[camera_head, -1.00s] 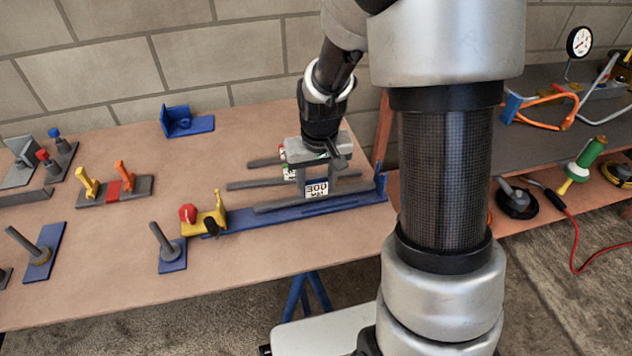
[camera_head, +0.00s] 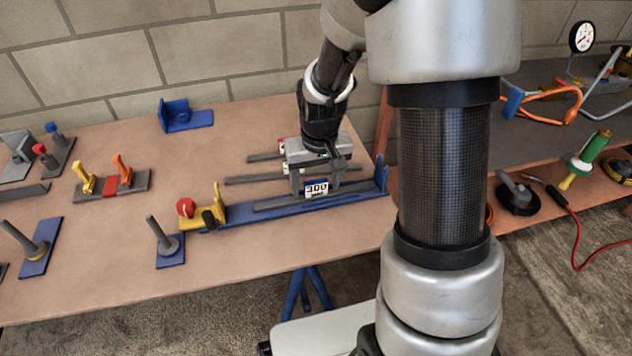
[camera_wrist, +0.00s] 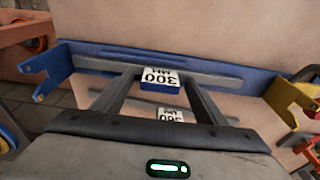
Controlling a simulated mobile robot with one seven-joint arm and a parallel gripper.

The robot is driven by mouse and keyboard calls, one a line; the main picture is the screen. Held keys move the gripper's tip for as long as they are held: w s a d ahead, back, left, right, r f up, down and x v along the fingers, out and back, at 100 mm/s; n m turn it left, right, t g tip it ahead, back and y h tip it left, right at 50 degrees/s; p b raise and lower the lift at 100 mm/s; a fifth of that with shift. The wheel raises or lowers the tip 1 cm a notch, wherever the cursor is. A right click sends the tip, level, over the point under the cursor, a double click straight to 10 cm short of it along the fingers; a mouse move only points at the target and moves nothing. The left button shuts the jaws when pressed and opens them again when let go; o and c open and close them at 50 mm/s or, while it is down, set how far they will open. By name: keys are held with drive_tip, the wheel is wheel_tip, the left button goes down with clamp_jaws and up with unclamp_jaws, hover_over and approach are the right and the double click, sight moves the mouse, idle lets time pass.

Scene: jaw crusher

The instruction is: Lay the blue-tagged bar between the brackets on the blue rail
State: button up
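The blue rail (camera_head: 240,216) lies along the table's front, with a yellow bracket (camera_head: 216,205) at its left end and a blue upright bracket (camera_head: 381,174) at its right end. The grey blue-tagged bar (camera_head: 270,205) lies lengthwise over the rail between these brackets; I cannot tell whether it rests on it. Its "300 mm" tag (camera_wrist: 160,77) sits between my fingertips in the wrist view. My gripper (camera_head: 313,190) points down and is shut on the bar at the tag. The wrist view shows the blue bracket (camera_wrist: 55,72) left and the yellow one (camera_wrist: 285,98) right.
Two more grey bars lie behind the rail, a nearer one (camera_head: 240,180) and a farther one (camera_head: 264,157). A blue angle block (camera_head: 178,117) stands at the back. Posts on blue plates (camera_head: 168,247) and a yellow-and-orange fixture (camera_head: 110,183) stand left.

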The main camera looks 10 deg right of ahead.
wheel_tip(320, 180, up, 17)
drive_tip(key=s+p, duration=0.2)
drive_tip(key=p, duration=0.2)
drive_tip(key=shift+s, duration=0.35)
drive_tip(key=shift+r, duration=0.1)
drive_tip(key=s+r+t, duration=0.2)
drive_tip(key=s+r, duration=0.3)
drive_tip(key=s, duration=0.3)
drive_tip(key=s+r+t, duration=0.2)
drive_tip(key=s+r, duration=0.3)
drive_tip(key=s, duration=0.3)
wheel_tip(320, 180, up, 17)
drive_tip(key=p, duration=1.7)
drive_tip(key=shift+w, duration=0.15)
